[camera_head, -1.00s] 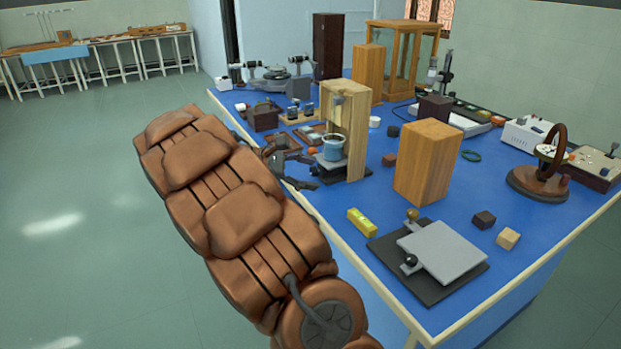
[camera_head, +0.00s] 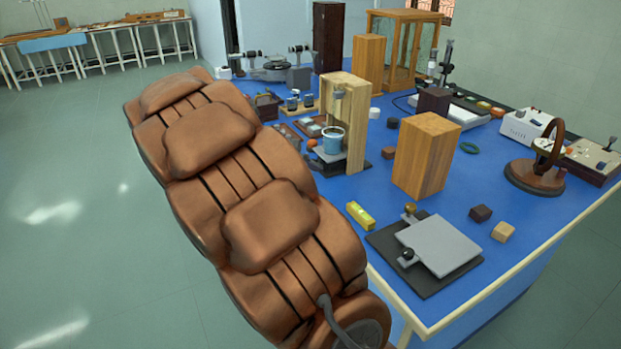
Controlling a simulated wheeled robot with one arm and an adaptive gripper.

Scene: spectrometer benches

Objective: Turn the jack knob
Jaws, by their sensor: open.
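A low jack with a grey top plate (camera_head: 440,245) rests on a dark base board (camera_head: 383,243) near the front of the blue bench. It has a round black knob (camera_head: 407,255) on its near left side and a brass knob (camera_head: 410,208) at its back left corner. A second dark platform (camera_head: 328,158) stands under a blue cup (camera_head: 333,138) in a wooden frame (camera_head: 357,130). Any knob on that platform cannot be made out. My gripper is hidden behind my bronze arm, which crosses the left and middle of the view.
A yellow level (camera_head: 360,216) lies beside the base board. A tall wooden block (camera_head: 427,155) stands behind the jack. Two small cubes, one dark (camera_head: 480,213) and one light (camera_head: 503,232), sit to its right. A wheel on a stand (camera_head: 536,178) is farther right. Floor is clear at left.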

